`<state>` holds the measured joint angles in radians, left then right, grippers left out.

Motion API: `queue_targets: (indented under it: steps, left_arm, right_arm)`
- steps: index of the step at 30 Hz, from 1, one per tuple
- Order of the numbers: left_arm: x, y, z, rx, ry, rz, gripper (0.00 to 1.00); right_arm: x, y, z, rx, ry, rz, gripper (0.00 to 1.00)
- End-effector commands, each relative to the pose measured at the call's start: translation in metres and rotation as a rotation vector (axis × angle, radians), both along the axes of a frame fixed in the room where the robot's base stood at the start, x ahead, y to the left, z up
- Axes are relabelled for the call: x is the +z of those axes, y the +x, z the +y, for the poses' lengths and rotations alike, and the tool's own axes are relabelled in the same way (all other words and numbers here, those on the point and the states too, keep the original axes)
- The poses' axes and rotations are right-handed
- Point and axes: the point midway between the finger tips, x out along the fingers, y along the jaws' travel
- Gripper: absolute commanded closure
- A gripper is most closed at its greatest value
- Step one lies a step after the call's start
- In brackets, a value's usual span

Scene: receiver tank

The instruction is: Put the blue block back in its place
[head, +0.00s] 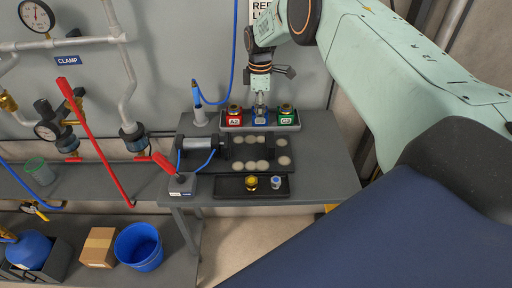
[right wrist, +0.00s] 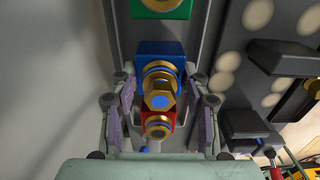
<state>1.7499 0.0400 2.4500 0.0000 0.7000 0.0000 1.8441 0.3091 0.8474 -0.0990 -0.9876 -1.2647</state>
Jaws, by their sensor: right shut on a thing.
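The blue block (head: 262,121) has a brass fitting on top. It stands in a dark rack (head: 291,127) between the red block (head: 235,115) and the green block (head: 287,114). My right gripper (head: 261,101) comes down from above and is shut on the blue block at its top fitting. In the right wrist view the blue block (right wrist: 160,50) shows between the fingers, with the red block (right wrist: 157,118) nearer and the green block (right wrist: 162,6) at the top edge. Whether the blue block sits fully down is hard to tell. My left gripper is out of view.
A clamp fixture (head: 200,143) with a red handle and a plate with pale round pads (head: 283,161) lie in front of the rack. A front tray (head: 223,187) holds a brass part and a small blue-and-silver part. A blue bucket (head: 138,247) stands on the lower bench.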

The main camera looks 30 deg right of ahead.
Motion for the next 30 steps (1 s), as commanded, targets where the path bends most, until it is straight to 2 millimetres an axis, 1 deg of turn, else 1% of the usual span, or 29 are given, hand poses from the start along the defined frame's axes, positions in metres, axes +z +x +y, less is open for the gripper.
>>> queue_targets:
  steps: [5, 6, 15, 25, 30]
  left_arm:
    - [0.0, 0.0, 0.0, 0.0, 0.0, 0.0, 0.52]
    - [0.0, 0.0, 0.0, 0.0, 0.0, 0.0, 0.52]
    - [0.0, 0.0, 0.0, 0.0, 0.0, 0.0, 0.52]
    - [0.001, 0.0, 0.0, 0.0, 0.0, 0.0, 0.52]
    - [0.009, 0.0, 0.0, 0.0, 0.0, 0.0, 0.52]
  right_arm:
    - [0.001, 0.001, 0.0, 0.0, -0.001, -0.003, 0.91]
    - [0.001, 0.001, 0.0, 0.0, -0.001, -0.003, 0.53]
    - [0.001, 0.001, 0.0, 0.0, 0.0, -0.002, 0.27]
    - [0.001, 0.0, 0.0, 0.0, 0.0, 0.0, 0.27]
    - [0.012, 0.0, 0.0, 0.0, 0.0, -0.001, 0.27]
